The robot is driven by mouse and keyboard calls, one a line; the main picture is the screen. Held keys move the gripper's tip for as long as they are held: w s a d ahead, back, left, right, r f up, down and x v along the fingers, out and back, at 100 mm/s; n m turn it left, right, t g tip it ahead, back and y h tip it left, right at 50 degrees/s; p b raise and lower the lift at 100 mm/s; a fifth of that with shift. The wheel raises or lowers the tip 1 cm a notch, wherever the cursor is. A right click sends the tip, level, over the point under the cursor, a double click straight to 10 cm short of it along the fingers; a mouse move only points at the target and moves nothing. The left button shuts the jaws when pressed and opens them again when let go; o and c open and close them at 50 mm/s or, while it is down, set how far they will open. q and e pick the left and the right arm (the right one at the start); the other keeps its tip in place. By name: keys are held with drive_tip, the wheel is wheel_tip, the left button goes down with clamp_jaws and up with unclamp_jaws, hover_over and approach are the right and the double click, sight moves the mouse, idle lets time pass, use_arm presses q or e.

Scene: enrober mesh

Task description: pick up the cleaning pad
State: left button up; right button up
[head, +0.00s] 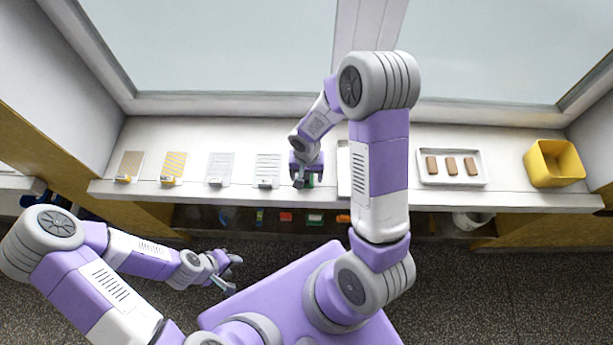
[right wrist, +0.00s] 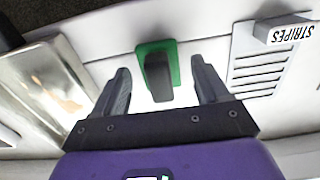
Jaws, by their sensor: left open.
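The cleaning pad, a green block with a dark handle (right wrist: 158,74), lies on the white counter in the right wrist view. A little of its green shows in the head view (head: 316,178) beside my right gripper. My right gripper (head: 302,182) is open over the pad; in the right wrist view its two fingers (right wrist: 162,82) stand one on each side of the handle, with a gap on both sides. It holds nothing. My left gripper (head: 231,273) is open and empty, low in front of the counter.
A striped card labelled STRIPES (right wrist: 262,65) lies close by the pad; other patterned cards (head: 220,167) lie to the left. A tray (head: 451,182) of brown bars and a yellow bin (head: 554,163) stand at right. Small items sit on a shelf below.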

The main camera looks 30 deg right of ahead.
drive_tip(key=c, duration=1)
drive_tip(key=shift+r, duration=0.1)
wheel_tip(320, 180, up, 10)
drive_tip(key=shift+f+p, duration=0.1)
drive_tip(key=shift+p, duration=0.6)
